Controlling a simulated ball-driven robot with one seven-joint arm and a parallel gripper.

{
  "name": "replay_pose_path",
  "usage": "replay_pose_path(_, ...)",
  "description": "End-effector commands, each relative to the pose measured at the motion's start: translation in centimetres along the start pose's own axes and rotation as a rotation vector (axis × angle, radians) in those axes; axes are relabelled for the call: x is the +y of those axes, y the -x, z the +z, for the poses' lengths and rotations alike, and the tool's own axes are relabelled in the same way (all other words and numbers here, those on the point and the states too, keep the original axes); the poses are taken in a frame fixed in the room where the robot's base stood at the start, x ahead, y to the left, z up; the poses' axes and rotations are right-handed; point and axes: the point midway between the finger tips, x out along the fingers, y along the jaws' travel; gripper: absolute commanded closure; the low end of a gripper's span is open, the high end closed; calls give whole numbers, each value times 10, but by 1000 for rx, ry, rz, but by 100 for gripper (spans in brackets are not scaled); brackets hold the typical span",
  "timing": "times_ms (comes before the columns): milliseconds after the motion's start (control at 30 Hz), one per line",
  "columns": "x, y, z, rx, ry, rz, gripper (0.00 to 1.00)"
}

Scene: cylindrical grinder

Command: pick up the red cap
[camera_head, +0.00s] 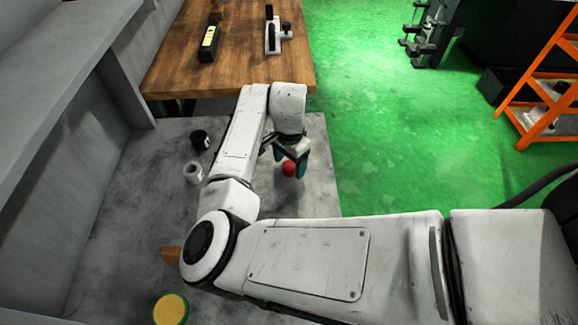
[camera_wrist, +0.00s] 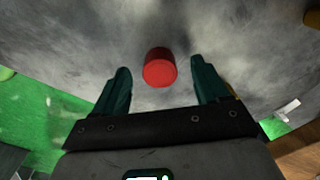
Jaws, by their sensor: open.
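The red cap (camera_wrist: 160,67) stands on the grey surface in the wrist view, just ahead of and between my two green fingertips. My gripper (camera_wrist: 160,78) is open, with a clear gap on both sides of the cap and nothing held. In the head view the red cap (camera_head: 289,168) shows beside the green fingers of my gripper (camera_head: 291,163), near the right edge of the grey surface. My gripper and arm hide part of the cap there.
The grey surface (camera_head: 130,210) also holds a black roll (camera_head: 200,140), a grey ring-shaped piece (camera_head: 193,173), a brown block (camera_head: 170,254) and a yellow-topped green round piece (camera_head: 171,309). A wooden table (camera_head: 245,75) adjoins behind. An orange ladder (camera_head: 545,75) stands on the green floor (camera_head: 380,120).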

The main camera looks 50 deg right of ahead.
Motion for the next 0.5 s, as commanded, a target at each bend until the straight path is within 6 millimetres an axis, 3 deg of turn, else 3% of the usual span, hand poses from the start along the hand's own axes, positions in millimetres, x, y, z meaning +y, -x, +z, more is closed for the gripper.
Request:
replay_pose_path(267, 0, -3, 0, 0, 0, -1, 27)
replay_pose_path(500, 0, -3, 0, 0, 0, -1, 50)
